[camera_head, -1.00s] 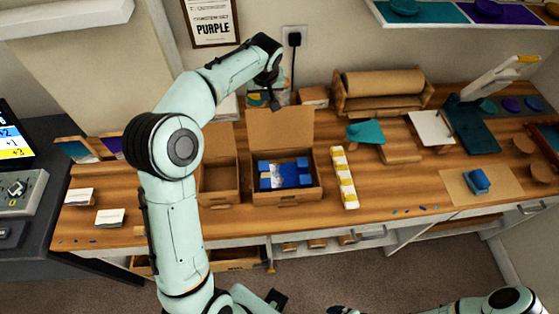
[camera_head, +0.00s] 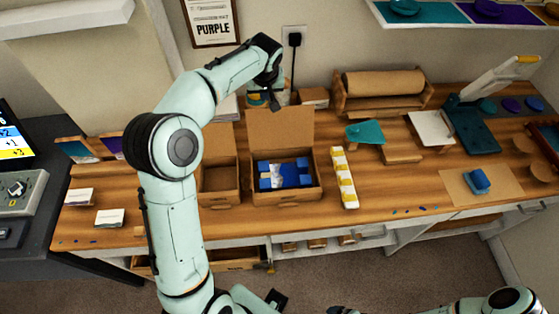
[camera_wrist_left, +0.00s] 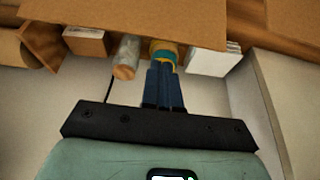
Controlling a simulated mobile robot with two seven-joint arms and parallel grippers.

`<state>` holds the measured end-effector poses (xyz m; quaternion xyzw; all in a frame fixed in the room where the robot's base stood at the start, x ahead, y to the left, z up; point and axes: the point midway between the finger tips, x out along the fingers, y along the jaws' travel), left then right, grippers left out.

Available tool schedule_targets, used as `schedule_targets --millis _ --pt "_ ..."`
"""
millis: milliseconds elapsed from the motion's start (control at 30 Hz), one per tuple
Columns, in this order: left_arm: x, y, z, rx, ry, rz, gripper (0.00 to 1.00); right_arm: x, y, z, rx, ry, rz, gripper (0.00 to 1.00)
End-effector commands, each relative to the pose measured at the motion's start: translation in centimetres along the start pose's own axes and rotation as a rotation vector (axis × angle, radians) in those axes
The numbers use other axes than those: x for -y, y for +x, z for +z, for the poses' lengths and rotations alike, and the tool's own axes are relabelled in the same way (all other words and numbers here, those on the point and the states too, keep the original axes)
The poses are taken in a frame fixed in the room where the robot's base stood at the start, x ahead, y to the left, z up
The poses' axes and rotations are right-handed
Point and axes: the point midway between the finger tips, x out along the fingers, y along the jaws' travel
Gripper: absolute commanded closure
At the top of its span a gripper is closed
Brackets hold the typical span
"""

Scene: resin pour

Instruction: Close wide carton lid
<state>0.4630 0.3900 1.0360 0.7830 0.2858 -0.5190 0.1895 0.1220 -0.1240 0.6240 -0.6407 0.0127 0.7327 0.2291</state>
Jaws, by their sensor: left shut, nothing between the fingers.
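The wide carton (camera_head: 287,196) stands on the wooden bench with a blue item and a crumpled pale piece (camera_head: 278,174) inside. Its lid (camera_head: 283,127) stands up at the back edge, so the carton is open. My left gripper (camera_head: 275,104) is behind the lid near its top edge, pointing down. In the left wrist view its dark blue fingers (camera_wrist_left: 162,86) are together and empty, and the brown lid panel (camera_wrist_left: 130,20) lies just beyond the tips. I cannot tell whether they touch it. My right arm shows at the bottom right, but its gripper cannot be made out.
A narrower open carton (camera_head: 219,187) stands directly left of the wide one. A white and yellow strip (camera_head: 344,178) lies close on its right. Behind the lid are a small box (camera_head: 314,96) and a roll holder (camera_head: 383,92).

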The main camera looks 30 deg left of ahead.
Motion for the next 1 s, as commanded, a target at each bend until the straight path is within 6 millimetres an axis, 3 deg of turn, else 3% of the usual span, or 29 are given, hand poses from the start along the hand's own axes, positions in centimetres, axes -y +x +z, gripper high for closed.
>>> schedule_targets --millis 567,1000 --pt "0.0 0.2 0.1 0.000 0.000 0.000 1.00 -0.1 0.2 0.1 0.001 0.000 0.000 0.00" --pt "0.0 3.4 1.5 0.002 0.001 0.000 1.00 -1.2 2.4 0.9 0.014 0.005 0.005 0.00"
